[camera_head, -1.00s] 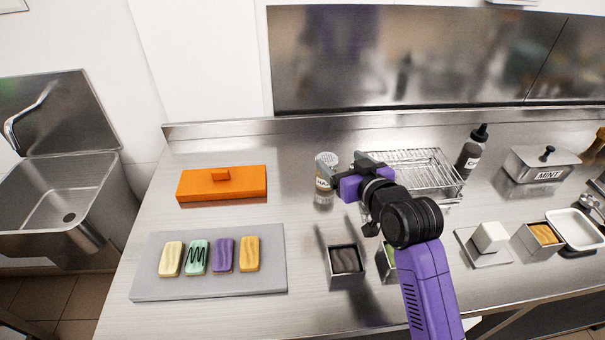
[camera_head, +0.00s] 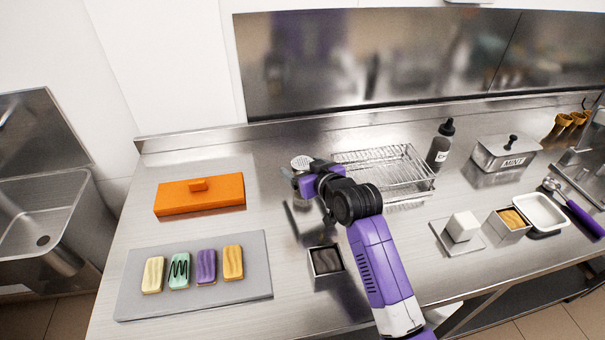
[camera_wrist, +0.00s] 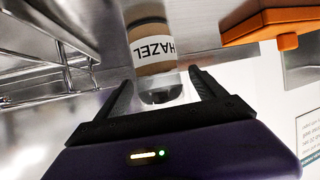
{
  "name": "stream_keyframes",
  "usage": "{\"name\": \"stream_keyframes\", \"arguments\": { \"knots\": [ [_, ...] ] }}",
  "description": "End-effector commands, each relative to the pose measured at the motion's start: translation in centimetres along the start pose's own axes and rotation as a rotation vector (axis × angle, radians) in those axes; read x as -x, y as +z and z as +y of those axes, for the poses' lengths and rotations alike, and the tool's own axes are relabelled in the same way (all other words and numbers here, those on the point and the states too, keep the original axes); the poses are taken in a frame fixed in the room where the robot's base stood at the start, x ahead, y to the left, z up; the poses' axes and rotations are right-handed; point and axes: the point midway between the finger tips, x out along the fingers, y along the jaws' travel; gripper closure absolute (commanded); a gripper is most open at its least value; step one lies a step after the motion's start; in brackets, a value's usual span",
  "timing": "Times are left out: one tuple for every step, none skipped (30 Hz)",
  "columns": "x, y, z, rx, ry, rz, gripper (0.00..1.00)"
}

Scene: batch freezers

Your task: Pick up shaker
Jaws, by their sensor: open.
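The shaker (camera_wrist: 153,50) is a clear jar of brown powder with a white label reading HAZEL. In the wrist view it is between and just beyond the two fingers of my open gripper (camera_wrist: 160,88), with no clear contact visible. In the head view only its perforated silver top (camera_head: 302,162) shows clearly, and my gripper (camera_head: 294,180) covers most of its body. The shaker stands on the steel counter.
A wire rack (camera_head: 385,170) stands close to the right of the shaker, with a dark bottle (camera_head: 440,145) beyond it. An orange block (camera_head: 200,195) with a handle lies to the left. A grey board (camera_head: 255,285) with several bars and a small metal tin (camera_head: 326,262) are nearer the front.

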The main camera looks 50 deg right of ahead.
Motion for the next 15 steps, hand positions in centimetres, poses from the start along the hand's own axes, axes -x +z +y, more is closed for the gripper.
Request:
{"name": "stream_keyframes", "arguments": {
  "knots": [
    [-0.04, 0.03, 0.00, 0.000, 0.000, 0.000, 0.20],
    [-0.03, 0.04, 0.01, 0.000, 0.000, 0.000, 0.20],
    [-0.02, 0.04, 0.01, 0.000, 0.000, 0.000, 0.20],
    [-0.01, 0.04, 0.01, 0.000, 0.000, 0.000, 0.20],
    [-0.01, 0.04, 0.01, 0.000, 0.000, 0.000, 0.20],
    [-0.01, 0.04, 0.01, 0.000, 0.000, 0.000, 0.26],
    [0.00, 0.04, 0.01, 0.000, 0.000, 0.000, 0.32],
    [0.00, 0.04, 0.01, 0.000, 0.000, 0.000, 0.38],
    [0.00, 0.03, 0.01, 0.000, 0.000, 0.000, 0.46],
    [0.01, 0.03, 0.01, 0.000, 0.000, 0.000, 0.52],
    [0.01, 0.03, 0.01, 0.000, 0.000, 0.000, 0.57],
    [0.01, 0.03, 0.01, 0.000, 0.000, 0.000, 0.65],
    [0.01, 0.03, 0.01, 0.000, 0.000, 0.000, 0.71],
    [0.01, 0.03, 0.01, 0.000, 0.000, 0.000, 0.77],
    [0.02, 0.03, 0.01, 0.000, 0.000, 0.000, 0.85]
  ]
}}
